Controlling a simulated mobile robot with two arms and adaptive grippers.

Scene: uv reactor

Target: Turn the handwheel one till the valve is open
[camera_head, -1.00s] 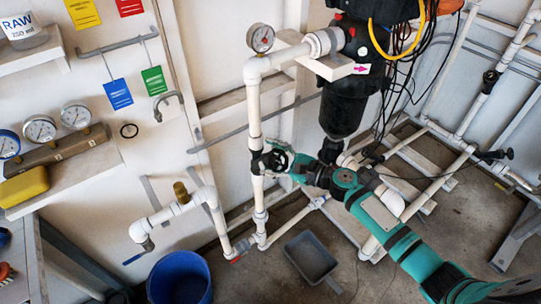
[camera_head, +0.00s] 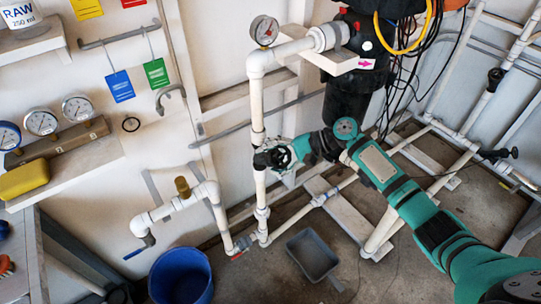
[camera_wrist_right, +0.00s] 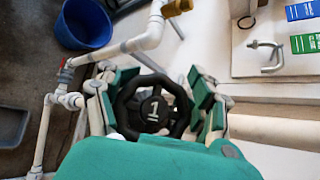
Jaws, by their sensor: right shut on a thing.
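Handwheel one (camera_head: 277,157) is a small black wheel on the white vertical pipe in the head view. In the right wrist view the handwheel (camera_wrist_right: 152,108) faces the camera and shows a white "1" on its hub. My right gripper (camera_head: 291,151) reaches it from the right. In the wrist view the fingers of my right gripper (camera_wrist_right: 155,100) lie on both sides of the rim, shut on it. The finger contact is partly hidden by the green gripper body. My left gripper is not in view.
A pressure gauge (camera_head: 264,31) tops the white pipe (camera_head: 258,105). A blue bucket (camera_head: 181,277) and a grey dustpan (camera_head: 312,255) are on the floor below. A black filter housing (camera_head: 350,113) stands behind my right arm. Gauges and a yellow sponge (camera_head: 24,179) sit on the left shelf.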

